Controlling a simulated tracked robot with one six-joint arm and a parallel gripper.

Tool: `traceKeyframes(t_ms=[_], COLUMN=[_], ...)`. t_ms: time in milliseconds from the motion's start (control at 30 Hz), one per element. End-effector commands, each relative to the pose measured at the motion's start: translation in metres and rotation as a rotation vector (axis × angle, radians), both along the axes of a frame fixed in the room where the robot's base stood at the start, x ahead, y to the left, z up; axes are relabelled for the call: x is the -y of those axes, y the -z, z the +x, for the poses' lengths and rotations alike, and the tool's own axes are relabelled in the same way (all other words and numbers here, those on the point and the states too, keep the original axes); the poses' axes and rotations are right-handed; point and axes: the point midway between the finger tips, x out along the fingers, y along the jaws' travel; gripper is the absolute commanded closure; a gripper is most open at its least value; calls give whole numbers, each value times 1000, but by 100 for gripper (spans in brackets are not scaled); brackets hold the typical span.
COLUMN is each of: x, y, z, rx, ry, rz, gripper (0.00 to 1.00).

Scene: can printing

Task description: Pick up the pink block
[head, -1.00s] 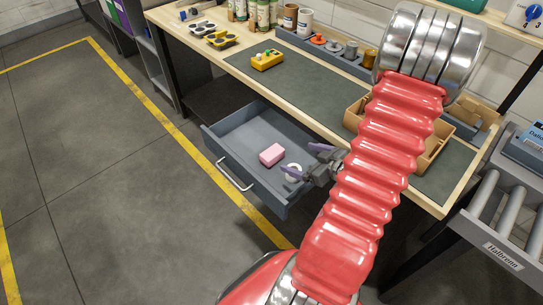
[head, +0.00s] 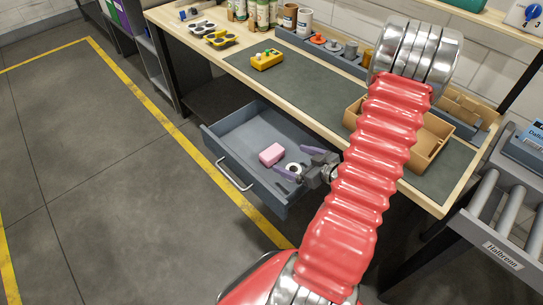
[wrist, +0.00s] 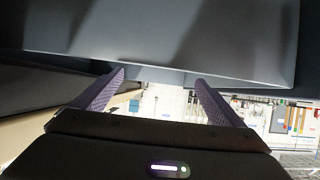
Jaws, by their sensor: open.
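The pink block (head: 272,154) lies in the open grey drawer (head: 232,157) under the workbench, towards the middle of its floor. My gripper (head: 293,163) is open and empty, with its purple fingers over the right part of the drawer. It is to the right of the block and apart from it. In the wrist view, the open fingers (wrist: 160,80) point at a grey surface, and the pink block does not show there.
The workbench (head: 310,98) above holds a yellow block (head: 267,60) and a cardboard tray (head: 431,141). A roller conveyor (head: 505,207) stands at right. The floor at left is clear.

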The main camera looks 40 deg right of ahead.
Motion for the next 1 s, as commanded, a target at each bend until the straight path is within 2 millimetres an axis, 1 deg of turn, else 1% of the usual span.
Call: traceKeyframes(t_ms=[33, 200, 333, 433, 767, 867, 1000], x=[-1, -2, -2, -2, -1, -2, -1], y=[4, 13, 18, 20, 21, 24, 33], z=[7, 26, 37, 41, 42, 47, 61], rx=[-1, -1, -1, -1, 0, -1, -1], ry=[-3, -4, -2, 0, -1, -2, -4], rz=[1, 2, 1, 1, 0, 1, 2], gripper=[8, 8, 8, 8, 8, 8, 8])
